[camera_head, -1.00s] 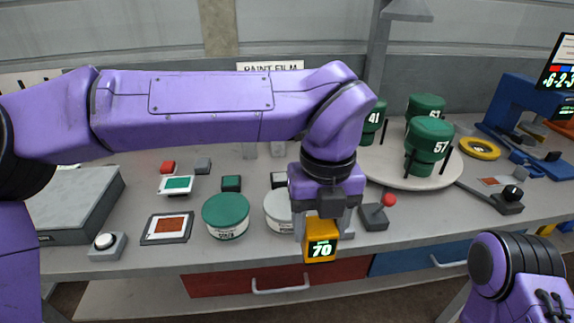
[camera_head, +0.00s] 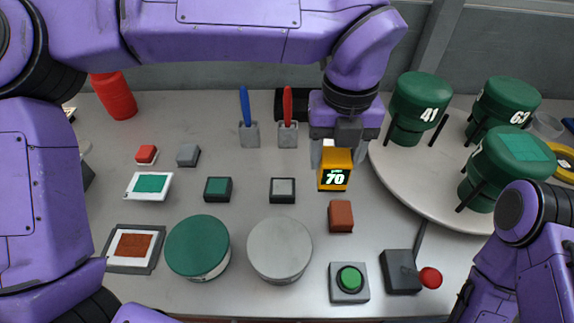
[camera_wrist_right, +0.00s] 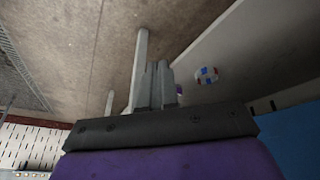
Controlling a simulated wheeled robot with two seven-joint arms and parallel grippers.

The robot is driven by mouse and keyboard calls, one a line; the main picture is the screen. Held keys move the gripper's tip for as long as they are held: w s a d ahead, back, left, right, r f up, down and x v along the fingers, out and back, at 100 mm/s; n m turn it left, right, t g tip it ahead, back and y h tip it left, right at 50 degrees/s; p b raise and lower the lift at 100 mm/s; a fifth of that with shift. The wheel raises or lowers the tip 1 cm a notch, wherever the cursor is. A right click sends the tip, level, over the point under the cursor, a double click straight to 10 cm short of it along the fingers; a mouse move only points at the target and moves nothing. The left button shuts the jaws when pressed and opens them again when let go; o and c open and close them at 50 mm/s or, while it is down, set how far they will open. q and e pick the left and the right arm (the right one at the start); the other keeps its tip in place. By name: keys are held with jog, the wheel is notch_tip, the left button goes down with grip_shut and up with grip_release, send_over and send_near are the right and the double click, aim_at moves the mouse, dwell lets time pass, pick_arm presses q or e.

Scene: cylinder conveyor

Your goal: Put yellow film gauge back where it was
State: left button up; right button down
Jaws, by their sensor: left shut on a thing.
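The yellow film gauge (camera_head: 335,172), its display reading 70, is held upright between the fingers of my left gripper (camera_head: 335,150). The left gripper is shut on it and points down. In the head view the gauge shows behind a reddish-brown block (camera_head: 341,216) and left of the round turntable (camera_head: 400,178). I cannot tell whether it touches the table. My right gripper (camera_wrist_right: 158,82) shows in the right wrist view with its fingers close together and nothing visible between them. Its fingers are out of sight in the head view.
Green cans (camera_head: 420,100) stand on the turntable. A green-lidded can (camera_head: 198,246), a grey-lidded can (camera_head: 280,250), a green button (camera_head: 349,281) and a red-knobbed lever box (camera_head: 401,271) are in front. A blue-handled tool (camera_head: 245,105) and a red-handled tool (camera_head: 288,103) stand in holders behind left.

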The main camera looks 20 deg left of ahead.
pick_arm(q)
jog(key=w+a+f+p, duration=0.1)
jog(key=a+f, duration=0.2)
jog(key=f, duration=0.1)
jog(key=w+a+f, duration=0.2)
jog(key=a+f, duration=0.1)
jog(key=a, duration=0.1)
jog(key=w+a+f+p, duration=0.1)
jog(key=a+f, duration=0.2)
jog(key=f, duration=0.1)
jog(key=shift+w+a+f+p, duration=0.2)
jog(key=shift+a+f+p, duration=0.1)
jog(key=shift+a+p, duration=0.1)
jog(key=shift+w+f, duration=0.1)
jog(key=shift+f, duration=0.05)
jog(key=shift+d, duration=0.1)
jog(key=o, duration=0.9)
jog(key=shift+f, duration=0.15)
jog(key=shift+o, duration=0.2)
